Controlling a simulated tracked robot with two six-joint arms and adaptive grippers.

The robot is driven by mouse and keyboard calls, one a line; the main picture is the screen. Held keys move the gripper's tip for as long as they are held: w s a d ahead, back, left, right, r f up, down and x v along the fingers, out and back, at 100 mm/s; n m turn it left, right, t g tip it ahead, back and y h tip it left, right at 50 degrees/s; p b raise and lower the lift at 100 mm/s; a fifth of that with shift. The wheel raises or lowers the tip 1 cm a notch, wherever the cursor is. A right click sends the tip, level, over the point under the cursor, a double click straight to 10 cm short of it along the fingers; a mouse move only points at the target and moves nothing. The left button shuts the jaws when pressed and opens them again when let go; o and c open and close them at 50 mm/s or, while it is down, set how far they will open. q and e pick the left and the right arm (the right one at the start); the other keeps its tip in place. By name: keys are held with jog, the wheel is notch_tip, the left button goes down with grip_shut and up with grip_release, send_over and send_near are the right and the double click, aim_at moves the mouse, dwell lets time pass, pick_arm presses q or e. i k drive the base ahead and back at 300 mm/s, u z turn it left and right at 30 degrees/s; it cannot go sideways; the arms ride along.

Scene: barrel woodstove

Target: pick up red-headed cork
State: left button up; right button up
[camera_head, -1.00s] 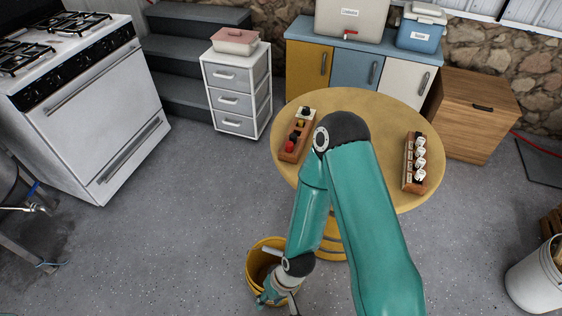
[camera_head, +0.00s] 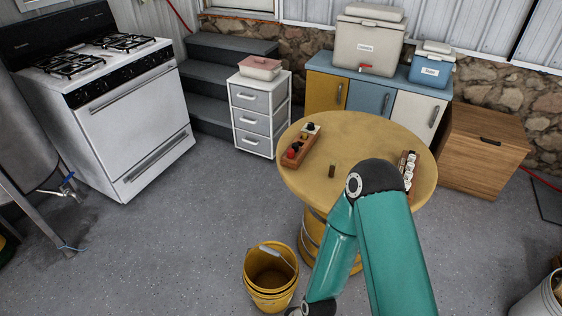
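A wooden rack (camera_head: 301,150) stands at the left side of the round table (camera_head: 350,130). It holds small dark-headed and red-headed pieces. A red head (camera_head: 291,154) shows near its front end; its cork body cannot be made out. A small brown cylinder (camera_head: 332,171) stands alone on the table, right of the rack; I cannot tell what it is. One teal arm of mine enters from the lower right, with its elbow over the table's right front. Its forearm runs down past the lower picture edge, so its gripper is out of view. My other gripper is also out of view.
A second rack (camera_head: 407,170) with white-labelled pieces stands at the table's right, partly behind my arm. A yellow bucket (camera_head: 270,278) stands on the floor before the table. A white drawer unit (camera_head: 262,112) and a wooden cabinet (camera_head: 483,150) flank the table.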

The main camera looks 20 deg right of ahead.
aim_at(290, 152)
jog(key=z, duration=0.15)
jog(key=i, duration=0.9)
jog(key=u, duration=0.1)
